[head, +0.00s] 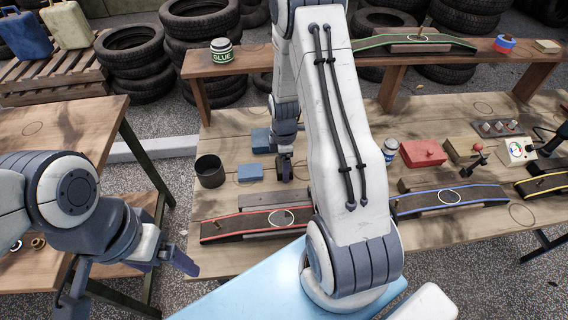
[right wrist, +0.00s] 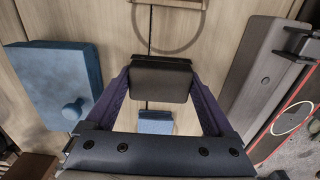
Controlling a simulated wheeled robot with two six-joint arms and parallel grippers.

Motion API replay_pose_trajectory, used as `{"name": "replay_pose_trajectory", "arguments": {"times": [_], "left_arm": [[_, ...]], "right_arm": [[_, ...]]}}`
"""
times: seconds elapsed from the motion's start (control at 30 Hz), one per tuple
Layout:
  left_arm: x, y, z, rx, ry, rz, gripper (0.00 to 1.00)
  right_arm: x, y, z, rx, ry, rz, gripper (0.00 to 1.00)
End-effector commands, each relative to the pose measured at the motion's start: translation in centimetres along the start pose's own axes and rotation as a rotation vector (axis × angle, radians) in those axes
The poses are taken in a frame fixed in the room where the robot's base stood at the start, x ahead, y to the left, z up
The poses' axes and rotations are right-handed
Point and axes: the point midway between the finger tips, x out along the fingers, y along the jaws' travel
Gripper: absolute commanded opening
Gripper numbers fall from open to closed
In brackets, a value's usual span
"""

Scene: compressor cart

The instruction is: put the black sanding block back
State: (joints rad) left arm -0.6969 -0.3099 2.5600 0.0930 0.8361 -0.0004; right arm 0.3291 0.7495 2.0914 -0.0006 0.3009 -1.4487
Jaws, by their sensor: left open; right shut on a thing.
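The black sanding block (right wrist: 160,80) is between the purple fingers of my right gripper (right wrist: 158,88) in the right wrist view. The gripper is shut on it, over the wooden bench. In the head view my right gripper (head: 286,166) is small, beside the blue blocks, and the held block is hard to make out there. A thin circle outline (right wrist: 192,46) shows on the bench just beyond the block. Whether the block touches the bench is unclear. My left gripper (head: 134,284) is open and empty at the lower left, away from the bench.
A blue block with a knob (right wrist: 62,88) and a small blue block (right wrist: 156,127) lie near the right gripper. A dark cup (head: 210,171) stands to the left. A red-edged ramp (head: 250,224) lies in front. Shelf (head: 262,62) runs behind; my right arm hides the middle bench.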

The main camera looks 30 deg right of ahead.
Motion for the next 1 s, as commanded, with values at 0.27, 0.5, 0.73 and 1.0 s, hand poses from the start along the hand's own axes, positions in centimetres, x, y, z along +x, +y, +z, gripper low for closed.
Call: {"name": "replay_pose_trajectory", "arguments": {"times": [0.27,0.5,0.73,1.0], "left_arm": [[0.2,0.0,0.0,0.0,0.0,0.0,0.88],[0.2,0.0,0.0,0.0,0.0,0.0,0.88],[0.0,0.0,0.0,0.0,0.0,0.0,0.88],[0.3,0.0,0.0,0.0,0.0,0.0,0.88]], "right_arm": [[0.2,0.0,0.0,0.0,0.0,0.001,0.27],[0.3,0.0,0.1,0.0,0.0,0.001,1.0],[-0.5,0.1,0.0,0.0,0.0,0.004,1.0],[-5.6,0.2,0.0,0.0,0.001,0.009,1.0]]}}
